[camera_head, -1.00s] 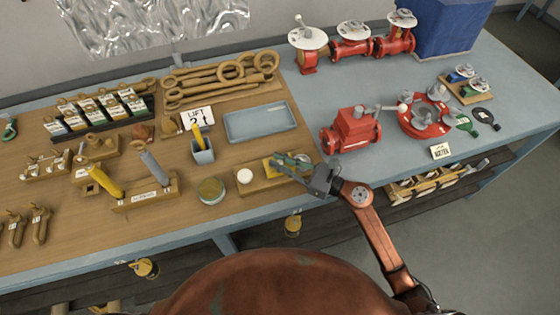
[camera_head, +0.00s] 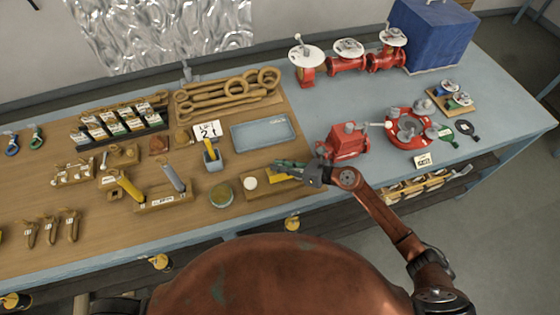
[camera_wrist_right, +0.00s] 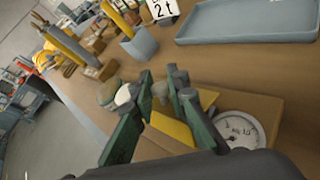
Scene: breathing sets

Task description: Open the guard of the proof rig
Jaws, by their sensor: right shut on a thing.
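The proof rig is a low wooden block (camera_head: 255,192) at the front edge of the brown bench mat, with a white round knob (camera_head: 250,183) on its left. Its yellow guard (camera_head: 284,176) shows beside the fingers and as a tilted plate (camera_wrist_right: 172,130) in the right wrist view. There a white dial gauge (camera_wrist_right: 240,129) sits on the block to the right. My right gripper (camera_head: 277,163) is low over the rig. Its green fingers (camera_wrist_right: 163,88) are shut on the guard, one on each side. The guard's hinge is hidden. My left gripper is out of view.
A round green-topped tin (camera_head: 221,194) and a wooden stand with yellow and grey handles (camera_head: 163,199) are left of the rig. A blue-grey tray (camera_head: 264,132) lies behind it. A red valve (camera_head: 344,142) stands close to the right.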

